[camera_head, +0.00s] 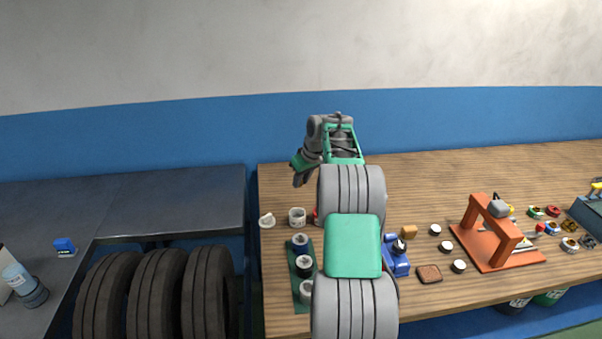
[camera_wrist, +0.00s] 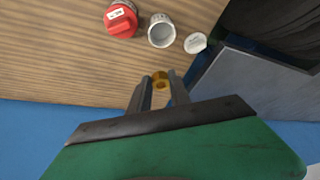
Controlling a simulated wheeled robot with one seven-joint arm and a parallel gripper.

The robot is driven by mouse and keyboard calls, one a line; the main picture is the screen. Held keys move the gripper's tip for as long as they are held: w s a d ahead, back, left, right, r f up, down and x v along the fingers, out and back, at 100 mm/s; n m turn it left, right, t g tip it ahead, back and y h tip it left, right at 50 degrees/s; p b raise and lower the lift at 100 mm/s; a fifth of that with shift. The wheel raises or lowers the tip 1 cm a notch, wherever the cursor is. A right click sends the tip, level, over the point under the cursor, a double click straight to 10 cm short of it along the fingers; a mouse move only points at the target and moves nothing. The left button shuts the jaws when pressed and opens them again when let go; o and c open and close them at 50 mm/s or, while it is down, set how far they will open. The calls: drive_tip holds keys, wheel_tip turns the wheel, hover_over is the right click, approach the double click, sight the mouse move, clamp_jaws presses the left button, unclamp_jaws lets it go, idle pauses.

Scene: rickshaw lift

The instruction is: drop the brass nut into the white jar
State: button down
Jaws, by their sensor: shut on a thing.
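My gripper (camera_wrist: 160,88) is shut on the brass nut (camera_wrist: 160,77), which sits between the fingertips in the wrist view. In the head view my gripper (camera_head: 298,182) is above the left part of the wooden bench, and the nut cannot be made out there. The white jar (camera_wrist: 161,36) stands open on the bench, beyond the fingertips in the wrist view. It also shows in the head view (camera_head: 297,222), below my gripper in the picture. The nut is apart from the jar.
A red-lidded jar (camera_wrist: 121,21) stands beside the white jar, and a white lid (camera_wrist: 195,43) lies on its other side. A green tray (camera_head: 304,287) holds several small pots. An orange stand (camera_head: 490,235) is at the right. The wooden bench (camera_head: 430,180) is clear toward the wall.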

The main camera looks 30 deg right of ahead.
wheel_tip(320, 180, down, 6)
drive_tip(key=b, duration=0.4)
drive_tip(key=c, duration=1.1)
unclamp_jaws()
drive_tip(key=shift+a, duration=0.1)
drive_tip(key=b+v, duration=0.1)
drive_tip(key=v, duration=0.6)
drive_tip(key=shift+s+r, duration=0.15)
drive_tip(key=shift+r, duration=0.25)
